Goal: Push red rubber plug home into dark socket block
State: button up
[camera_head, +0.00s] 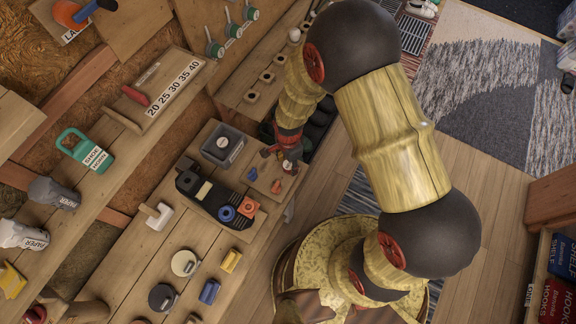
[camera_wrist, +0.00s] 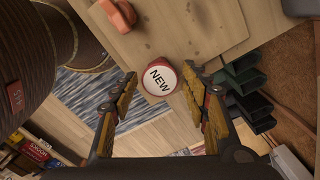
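A round red piece with a white top marked NEW (camera_wrist: 160,78) sits on a pale wooden board in the wrist view. It looks like the red rubber plug. My gripper (camera_wrist: 160,71) is open, with one yellow-padded finger on each side of this piece and a visible gap to both. In the head view my gripper (camera_head: 288,156) is over the right edge of the workbench, and it largely hides the red piece. A long dark block (camera_head: 214,200) with cream, blue and orange fittings lies left of it, apparently the socket block. That block is not recognisable in the wrist view.
A grey open box (camera_head: 223,146) stands behind the dark block. A small orange piece (camera_head: 277,186) lies near my gripper, and an orange piece (camera_wrist: 119,14) shows in the wrist view. Dark bins (camera_wrist: 245,85) stand beside the board. Several loose parts lie along the bench front.

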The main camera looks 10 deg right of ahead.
jog(key=shift+o, duration=0.8)
notch_tip(320, 180, up, 9)
jog(key=p, duration=0.6)
jog(key=shift+p, duration=0.3)
dwell(0.3)
